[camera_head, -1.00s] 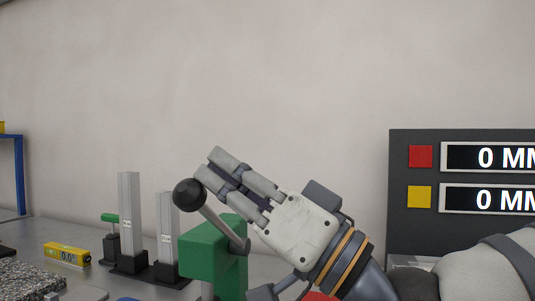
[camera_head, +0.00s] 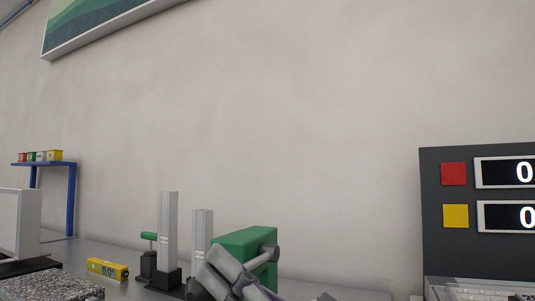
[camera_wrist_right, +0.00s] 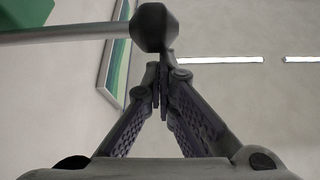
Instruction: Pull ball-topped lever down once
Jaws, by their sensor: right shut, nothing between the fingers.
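The lever's green housing (camera_head: 236,240) stands on the bench at the bottom middle of the head view. Its grey rod (camera_head: 262,257) slopes down and left from the pivot, and my right gripper hides its outer end. The black ball (camera_wrist_right: 153,27) on the rod (camera_wrist_right: 70,33) shows at the top of the right wrist view. My right gripper (camera_head: 222,268) is low in front of the housing. In the wrist view its fingers (camera_wrist_right: 162,78) are shut and empty, with the tips close to the ball; contact is unclear. My left gripper is not in view.
Two upright metal posts (camera_head: 169,226) on black bases stand just left of the housing. A yellow level (camera_head: 107,269) and a granite plate (camera_head: 48,286) lie farther left. A dark display panel (camera_head: 436,220) stands at the right.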

